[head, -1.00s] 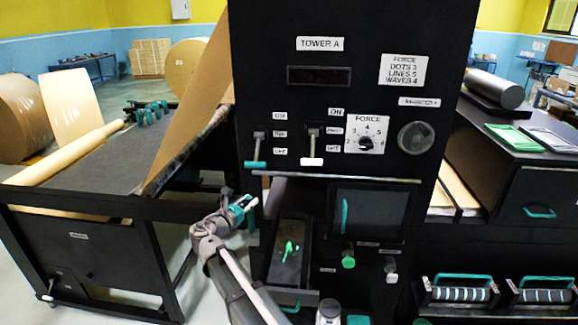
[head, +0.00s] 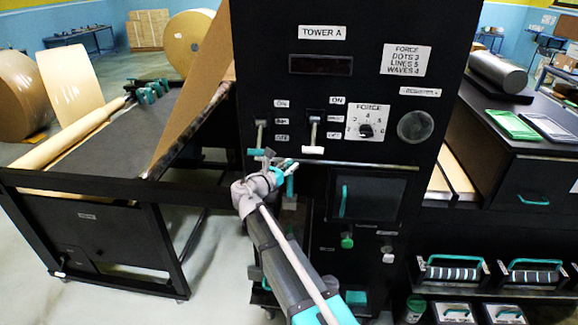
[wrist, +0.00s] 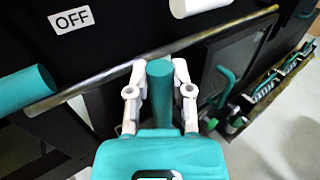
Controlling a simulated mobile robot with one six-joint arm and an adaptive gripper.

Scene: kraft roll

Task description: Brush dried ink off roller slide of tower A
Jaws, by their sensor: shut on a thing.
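Tower A (head: 323,33) is a tall black panel in the head view. My gripper (head: 284,165) is in front of it, below the two levers and near the metal bar (head: 360,165). In the wrist view my gripper (wrist: 160,78) has its white fingers shut on a teal cylindrical handle (wrist: 160,72). In the head view a teal upright piece (head: 290,186) hangs below the fingers; its lower end is hard to make out. The slide with the bright green ink is not clearly visible now, as my arm covers that area.
A teal-tipped lever (head: 256,152) and a white-tipped lever (head: 313,149) stick out close above my gripper. A dark window with a teal handle (head: 344,200) is to the right, with green (head: 347,242) and white (head: 388,256) knobs below. Inking rollers (head: 453,273) sit lower right.

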